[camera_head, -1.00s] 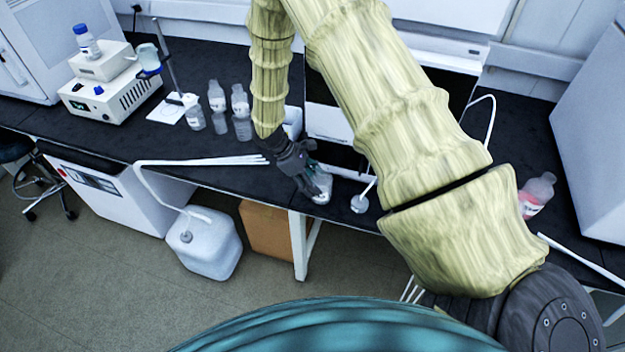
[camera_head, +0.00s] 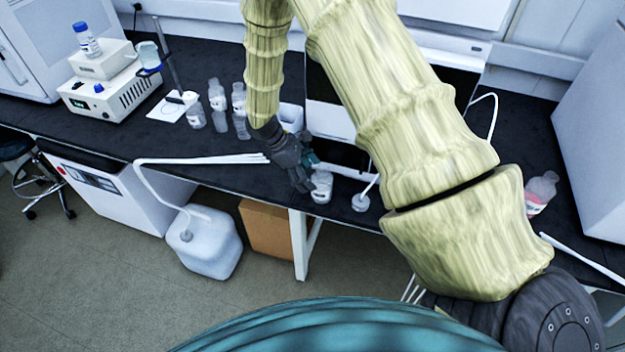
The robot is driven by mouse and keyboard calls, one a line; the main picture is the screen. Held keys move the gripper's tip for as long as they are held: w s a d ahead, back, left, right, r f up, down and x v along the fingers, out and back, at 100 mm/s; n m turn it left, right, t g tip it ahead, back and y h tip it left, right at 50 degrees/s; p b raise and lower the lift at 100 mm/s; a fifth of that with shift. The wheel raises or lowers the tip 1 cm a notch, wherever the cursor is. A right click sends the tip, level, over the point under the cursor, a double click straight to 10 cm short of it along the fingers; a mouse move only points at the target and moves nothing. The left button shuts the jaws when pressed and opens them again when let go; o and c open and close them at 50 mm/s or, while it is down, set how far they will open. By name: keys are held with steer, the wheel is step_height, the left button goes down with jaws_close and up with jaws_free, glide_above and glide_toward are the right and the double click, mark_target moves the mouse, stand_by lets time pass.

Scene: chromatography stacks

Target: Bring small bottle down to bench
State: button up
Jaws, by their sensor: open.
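A small clear bottle with a pale label (camera_head: 321,187) stands upright on the black bench (camera_head: 225,178), close to its front edge. My gripper (camera_head: 308,178) is open, just left of this bottle and apart from it or barely beside it; I cannot tell if a finger touches. Another small bottle with a blue cap (camera_head: 88,42) stands on top of the white instrument stack (camera_head: 103,63) at the far left, well away from my gripper.
Several clear bottles (camera_head: 217,97) stand behind and left of my arm. A white round-based item (camera_head: 361,202) is right of the bottle near my gripper. White tubing (camera_head: 200,160) runs along the front edge. A bottle with pink liquid (camera_head: 540,190) stands at right.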

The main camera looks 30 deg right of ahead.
steer(key=b+v, duration=0.2)
steer(key=v, duration=0.7)
steer(key=s+a+f+m+t+y, duration=0.1)
steer(key=s+a+f+m+y, duration=0.2)
steer(key=s+f, duration=0.7)
steer(key=s+a+f+m+y, duration=0.2)
steer(key=s+a+f, duration=0.4)
steer(key=s+f, duration=0.45)
steer(key=s+f+m+t, duration=0.3)
steer(key=s+f+m, duration=0.1)
steer(key=s, duration=1.1)
steer(key=shift+s+d+m, duration=0.2)
steer(key=shift+d+m, duration=0.3)
steer(key=shift+m, duration=0.4)
